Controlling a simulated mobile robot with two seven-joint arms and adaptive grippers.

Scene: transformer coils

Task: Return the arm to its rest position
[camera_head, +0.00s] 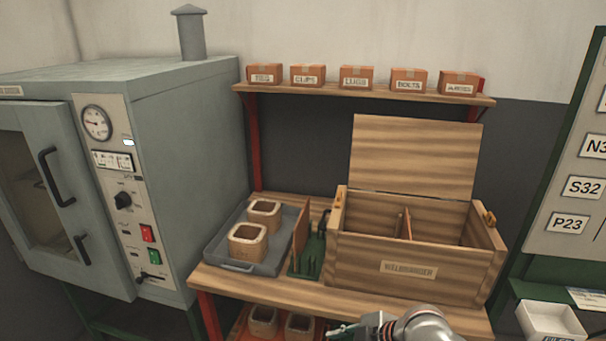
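One of my arms (425,325) shows at the bottom edge, right of centre, in front of the wooden bench. It appears to be my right arm. Its gripper (342,331) points left and is low, near the bench's front edge. Its fingers are small and partly cut off by the frame, so I cannot tell whether they are open or shut. No held object is visible. My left gripper is not in view.
An open-lidded wooden crate (350,265) and a grey tray (232,266) with two coils (248,240) stand on the bench. A green stand (305,268) is between them. A grey oven (205,150) is left. More coils (263,321) sit below the bench.

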